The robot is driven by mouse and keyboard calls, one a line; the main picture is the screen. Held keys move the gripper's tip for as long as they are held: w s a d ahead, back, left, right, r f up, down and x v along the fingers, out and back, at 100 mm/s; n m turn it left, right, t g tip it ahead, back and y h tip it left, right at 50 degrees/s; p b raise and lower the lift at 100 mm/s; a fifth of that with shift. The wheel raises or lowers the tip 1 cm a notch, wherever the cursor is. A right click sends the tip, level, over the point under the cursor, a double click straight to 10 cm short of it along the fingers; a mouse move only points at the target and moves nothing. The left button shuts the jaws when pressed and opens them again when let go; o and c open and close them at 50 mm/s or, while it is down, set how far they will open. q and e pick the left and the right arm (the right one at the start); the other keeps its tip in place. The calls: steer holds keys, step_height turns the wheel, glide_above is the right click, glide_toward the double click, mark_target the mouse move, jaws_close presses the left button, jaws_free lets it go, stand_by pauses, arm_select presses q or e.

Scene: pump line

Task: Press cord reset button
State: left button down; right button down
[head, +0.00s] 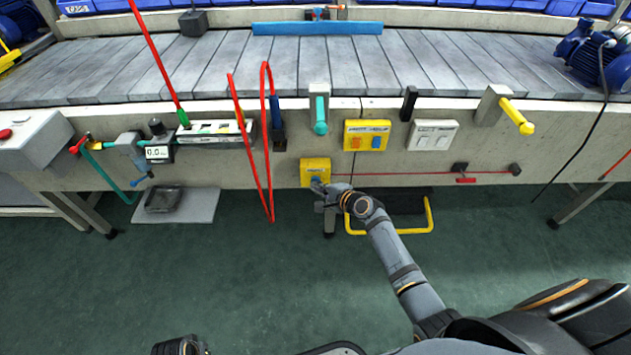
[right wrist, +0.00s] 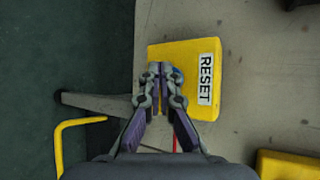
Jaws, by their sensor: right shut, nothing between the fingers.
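The yellow reset box (head: 313,165) is fixed to the front face of the conveyor beam. In the right wrist view the yellow box (right wrist: 205,108) carries a white RESET label (right wrist: 206,78). A sliver of the blue button (right wrist: 178,73) shows beside my fingertips. My right gripper (head: 317,187) is shut and empty, with its tips in front of the button. The right wrist view shows the tips (right wrist: 160,70) over the box, covering most of the button; contact cannot be told. A dark part of my left arm shows at the bottom edge; its fingers cannot be made out.
A red cord (head: 490,173) runs along the beam right of the box. A yellow two-button box (head: 366,135) and a white switch plate (head: 433,135) sit above. A red hose loop (head: 268,150) hangs to the left. A yellow rail (head: 405,232) is below.

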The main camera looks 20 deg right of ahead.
steer(key=shift+w+d, duration=0.15)
steer(key=shift+w, duration=0.25)
steer(key=shift+s, duration=0.1)
stand_by(0.5)
steer(key=shift+s+a+p, duration=0.25)
steer(key=shift+s+p, duration=0.2)
steer(key=shift+s, duration=0.35)
steer(key=s+p, duration=0.1)
steer(key=s, duration=0.1)
steer(key=s+a+p, duration=0.1)
steer(key=s, duration=0.1)
steer(key=shift+s+a, duration=0.2)
steer(key=shift+s, duration=0.2)
stand_by(0.3)
